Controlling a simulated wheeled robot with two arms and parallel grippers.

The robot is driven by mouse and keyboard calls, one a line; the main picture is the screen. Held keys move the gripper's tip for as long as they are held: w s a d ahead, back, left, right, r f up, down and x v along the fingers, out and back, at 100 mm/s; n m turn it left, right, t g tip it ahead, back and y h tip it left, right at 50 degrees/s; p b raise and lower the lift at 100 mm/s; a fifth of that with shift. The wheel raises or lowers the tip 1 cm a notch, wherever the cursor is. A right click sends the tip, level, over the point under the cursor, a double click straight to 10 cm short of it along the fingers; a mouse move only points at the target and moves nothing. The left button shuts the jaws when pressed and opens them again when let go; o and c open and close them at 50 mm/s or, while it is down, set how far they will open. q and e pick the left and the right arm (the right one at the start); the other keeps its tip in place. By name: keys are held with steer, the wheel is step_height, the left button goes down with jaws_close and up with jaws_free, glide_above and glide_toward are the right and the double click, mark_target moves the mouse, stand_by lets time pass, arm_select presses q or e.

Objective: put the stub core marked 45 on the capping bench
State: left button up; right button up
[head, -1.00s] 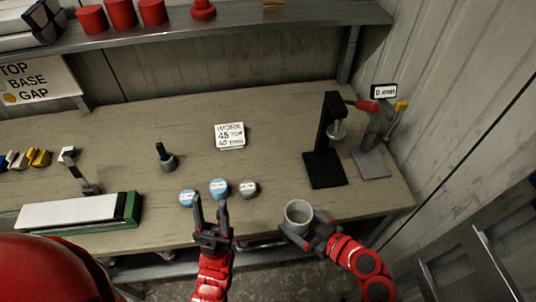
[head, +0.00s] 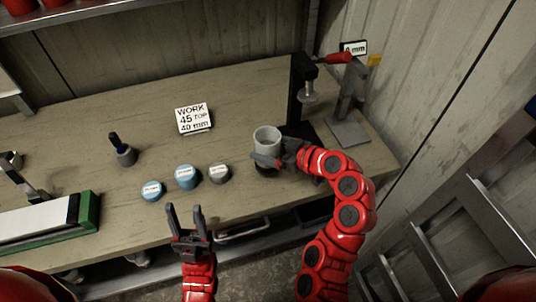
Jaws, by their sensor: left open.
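A grey cylinder (head: 267,138), open or hollow at the top, is upright in my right gripper (head: 273,160), in front of the black press. No number is readable on it, so I cannot tell whether it is the stub core marked 45. Its lower part is partly hidden by the gripper, and I cannot tell whether it touches the bench. The capping bench (head: 248,98) is the long wooden worktop. My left gripper (head: 186,211) is open and empty, pointing up at the bench's front edge.
Two blue discs (head: 186,176) (head: 152,190) and a grey disc (head: 219,173) sit near the front edge. A card (head: 194,118) reads WORK 45 TOP 40 mm. The black press (head: 298,88) and a clamp stand (head: 349,125) are at the right. A dark-handled tool (head: 124,152) stands left.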

steer(key=shift+w+f, duration=0.2)
steer(key=shift+f, duration=1.6)
steer(key=shift+f, duration=0.1)
steer(key=o, duration=1)
steer(key=shift+b, duration=0.3)
steer(key=shift+c, duration=0.2)
steer(key=shift+s+d, duration=0.15)
steer(key=shift+d, duration=0.05)
steer(key=v, duration=1.1)
steer(key=shift+r, duration=0.35)
